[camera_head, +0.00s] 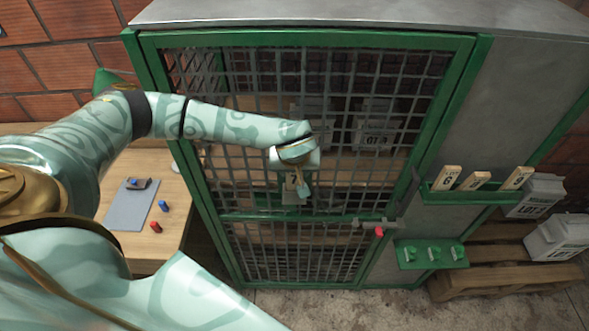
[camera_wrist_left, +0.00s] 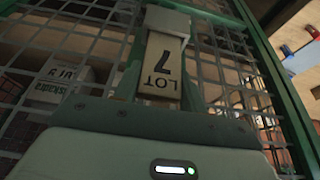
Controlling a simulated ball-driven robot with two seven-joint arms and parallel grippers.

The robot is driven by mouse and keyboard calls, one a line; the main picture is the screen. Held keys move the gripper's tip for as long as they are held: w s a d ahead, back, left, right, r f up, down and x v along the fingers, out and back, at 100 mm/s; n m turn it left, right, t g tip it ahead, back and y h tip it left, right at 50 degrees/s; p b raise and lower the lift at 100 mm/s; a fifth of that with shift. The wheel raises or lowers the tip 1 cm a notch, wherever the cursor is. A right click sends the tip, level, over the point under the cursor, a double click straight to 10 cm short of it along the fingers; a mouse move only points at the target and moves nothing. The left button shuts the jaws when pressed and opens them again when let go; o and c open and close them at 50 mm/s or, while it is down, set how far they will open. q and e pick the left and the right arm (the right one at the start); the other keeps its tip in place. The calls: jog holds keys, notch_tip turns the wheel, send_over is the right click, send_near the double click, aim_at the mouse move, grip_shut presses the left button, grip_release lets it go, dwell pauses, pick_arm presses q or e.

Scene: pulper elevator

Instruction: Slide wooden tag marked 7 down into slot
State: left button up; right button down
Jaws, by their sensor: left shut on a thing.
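The wooden tag marked 7 (camera_head: 293,181) is in my left gripper (camera_head: 300,188), in front of the mesh door. In the left wrist view the tag (camera_wrist_left: 162,67) reads "LOT 7" upside down between the fingers of the left gripper (camera_wrist_left: 160,85). A pale block (camera_wrist_left: 168,20) shows at the tag's far end. I cannot tell whether it is the slot's holder or whether the tag touches it. In the head view a small grey piece (camera_head: 290,197) shows behind the fingers. My right gripper is not in view.
The green-framed mesh door (camera_head: 240,180) has a latch with a red knob (camera_head: 379,232). On its right, a green rack (camera_head: 470,192) holds several wooden tags, above a green hook shelf (camera_head: 430,258). Lot sacks (camera_head: 558,238) lie on a pallet. A wooden desk (camera_head: 180,213) stands left.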

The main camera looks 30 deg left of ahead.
pick_arm(q)
jog(key=shift+f, duration=0.15)
jog(key=shift+f, duration=0.45)
jog(key=o, duration=1.1)
jog(key=shift+c, duration=0.2)
jog(key=v, duration=1.6)
jog(key=shift+b, duration=0.3)
jog(key=shift+d, duration=0.15)
